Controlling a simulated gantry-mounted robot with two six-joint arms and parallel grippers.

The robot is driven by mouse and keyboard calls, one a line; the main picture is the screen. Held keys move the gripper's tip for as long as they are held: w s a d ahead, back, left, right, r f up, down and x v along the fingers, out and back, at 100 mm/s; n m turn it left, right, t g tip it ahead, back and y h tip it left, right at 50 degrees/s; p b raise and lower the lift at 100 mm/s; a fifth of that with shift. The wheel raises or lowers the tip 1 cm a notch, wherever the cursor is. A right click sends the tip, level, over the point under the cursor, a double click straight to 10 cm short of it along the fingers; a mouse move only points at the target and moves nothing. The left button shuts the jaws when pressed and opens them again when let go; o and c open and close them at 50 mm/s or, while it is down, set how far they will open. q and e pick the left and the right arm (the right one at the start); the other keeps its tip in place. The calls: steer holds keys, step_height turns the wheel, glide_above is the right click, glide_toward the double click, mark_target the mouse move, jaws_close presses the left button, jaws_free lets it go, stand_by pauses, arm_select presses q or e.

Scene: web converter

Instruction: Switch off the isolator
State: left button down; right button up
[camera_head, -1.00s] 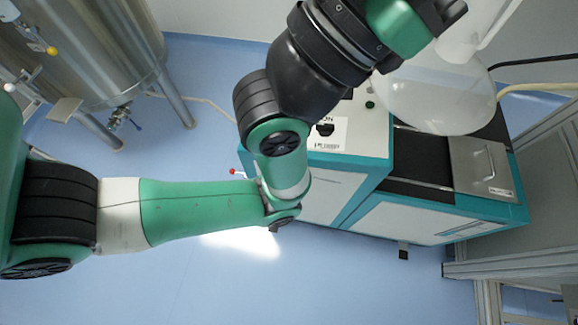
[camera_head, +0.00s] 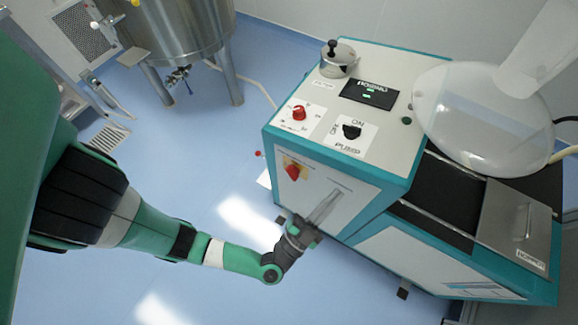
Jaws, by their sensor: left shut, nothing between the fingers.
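The likely isolator is a red rotary handle on a yellow plate (camera_head: 292,171), on the front face of the white and teal machine (camera_head: 385,205). My left gripper (camera_head: 337,193) is in front of that face, to the right of and below the red handle. Its fingers are together, empty, and point up and to the right. They appear apart from the handle; whether they touch the panel cannot be told. My right gripper is not in view.
On the machine's top are a red knob (camera_head: 299,112), a black pump switch (camera_head: 351,131), a small display (camera_head: 369,93) and a metal cap (camera_head: 338,59). A clear vessel (camera_head: 480,115) stands at right. A steel tank (camera_head: 185,25) is behind. Blue floor lies open in front.

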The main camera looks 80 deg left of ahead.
arm_select(q)
steer(key=s+a+f+m+g+h, duration=0.1)
steer(key=s+a+f+m, duration=0.4)
steer(key=s+f, duration=0.8)
steer(key=shift+s+a+m+g+h+b, duration=0.25)
steer(key=shift+a+m+g+h+b, duration=0.15)
steer(key=shift+a, duration=0.8)
steer(key=shift+w, duration=0.1)
